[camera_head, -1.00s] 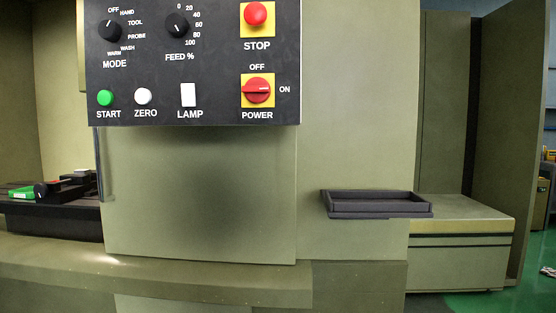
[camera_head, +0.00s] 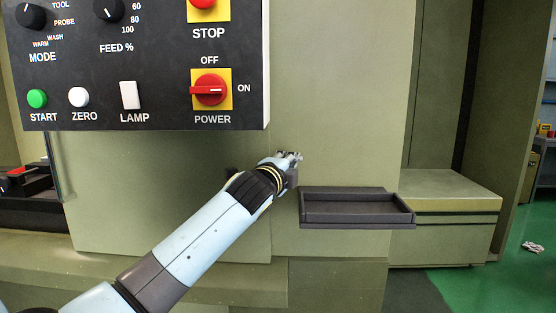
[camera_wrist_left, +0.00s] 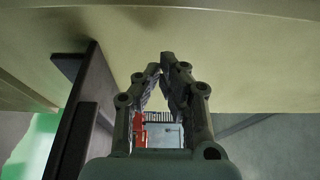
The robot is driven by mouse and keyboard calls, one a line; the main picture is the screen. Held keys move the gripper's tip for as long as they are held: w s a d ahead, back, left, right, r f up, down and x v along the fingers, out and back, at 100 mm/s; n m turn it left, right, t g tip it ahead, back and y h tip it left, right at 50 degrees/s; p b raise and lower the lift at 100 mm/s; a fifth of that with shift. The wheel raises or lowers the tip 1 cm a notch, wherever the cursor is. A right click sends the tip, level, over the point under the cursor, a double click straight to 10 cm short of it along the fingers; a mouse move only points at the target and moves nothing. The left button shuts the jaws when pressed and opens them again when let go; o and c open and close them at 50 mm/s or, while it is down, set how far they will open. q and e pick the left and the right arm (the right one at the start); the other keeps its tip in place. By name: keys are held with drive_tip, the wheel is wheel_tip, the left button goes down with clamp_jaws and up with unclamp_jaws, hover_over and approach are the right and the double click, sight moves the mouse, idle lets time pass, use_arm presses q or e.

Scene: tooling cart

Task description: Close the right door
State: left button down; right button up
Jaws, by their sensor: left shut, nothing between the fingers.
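A flat olive door panel (camera_head: 165,195) stands behind and below the control panel, with a dark vertical handle (camera_head: 54,165) along its left edge. An opening shows to the left of it. My left gripper (camera_head: 291,156) is in front of the machine near the panel's right edge, just above and left of a dark tray, well away from the handle. In the left wrist view its fingers (camera_wrist_left: 164,66) come together at the tips, with nothing between them. I cannot tell whether they touch the olive surface (camera_wrist_left: 225,50). My right gripper is out of view.
The control panel (camera_head: 150,70) juts out above my left arm. The dark tray (camera_head: 355,222) sticks out close to the gripper and shows at left in the wrist view. A low olive cabinet (camera_head: 450,230) stands at right, with green floor (camera_head: 500,275) beyond.

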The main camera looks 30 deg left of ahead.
use_arm(q)
drive_tip(key=shift+w+a, duration=0.3)
drive_tip(key=shift+w, duration=0.3)
drive_tip(key=shift+w+a, duration=0.3)
drive_tip(key=shift+w, duration=0.3)
drive_tip(key=shift+s+a+p, duration=0.2)
drive_tip(key=shift+s+a, duration=0.3)
drive_tip(key=shift+a, duration=0.2)
drive_tip(key=shift+s+a+p, duration=0.2)
drive_tip(key=shift+s+a, duration=0.25)
drive_tip(key=shift+a, duration=0.2)
drive_tip(key=shift+a, duration=0.1)
